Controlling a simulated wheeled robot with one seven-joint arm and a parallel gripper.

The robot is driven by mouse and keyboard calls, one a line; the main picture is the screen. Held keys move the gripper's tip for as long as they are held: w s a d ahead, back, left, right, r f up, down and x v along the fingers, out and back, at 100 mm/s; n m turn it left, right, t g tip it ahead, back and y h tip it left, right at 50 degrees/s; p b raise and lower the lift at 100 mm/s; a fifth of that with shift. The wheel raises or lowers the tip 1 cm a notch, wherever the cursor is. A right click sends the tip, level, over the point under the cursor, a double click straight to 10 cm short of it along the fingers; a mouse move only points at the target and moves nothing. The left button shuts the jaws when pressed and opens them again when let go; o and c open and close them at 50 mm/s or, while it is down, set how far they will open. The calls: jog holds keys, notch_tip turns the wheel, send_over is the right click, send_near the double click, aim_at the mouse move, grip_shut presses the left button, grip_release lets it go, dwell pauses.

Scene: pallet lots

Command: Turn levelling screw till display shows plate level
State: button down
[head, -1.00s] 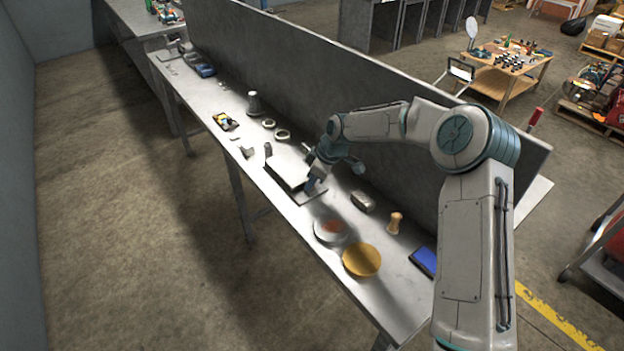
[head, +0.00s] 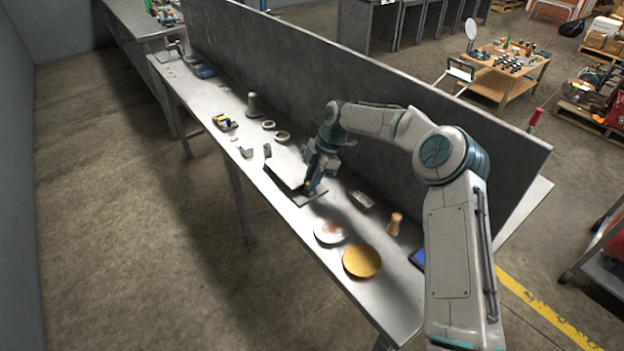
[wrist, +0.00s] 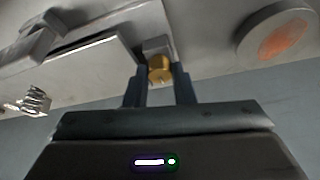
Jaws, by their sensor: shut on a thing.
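The levelling screw shows as a brass knob (wrist: 160,68) at the edge of the plate fixture in the wrist view. My gripper (wrist: 160,88) has its two dark fingers on either side of the knob and is shut on it. In the head view my gripper (head: 312,188) points down at the near right end of the pale plate (head: 286,166), which lies on a dark base on the bench. The knob is hardly visible there behind the fingers. I cannot make out a display reading in either view.
On the metal bench, a white dish (head: 330,232) with an orange patch, a yellow dish (head: 362,261), a wooden peg-like piece (head: 394,223) and a metal block (head: 361,200) stand nearby. Rings (head: 282,136) lie beyond. A tall grey panel (head: 400,140) runs behind.

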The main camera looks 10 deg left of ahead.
dwell(0.3)
jog(key=c, duration=1.2)
grip_release()
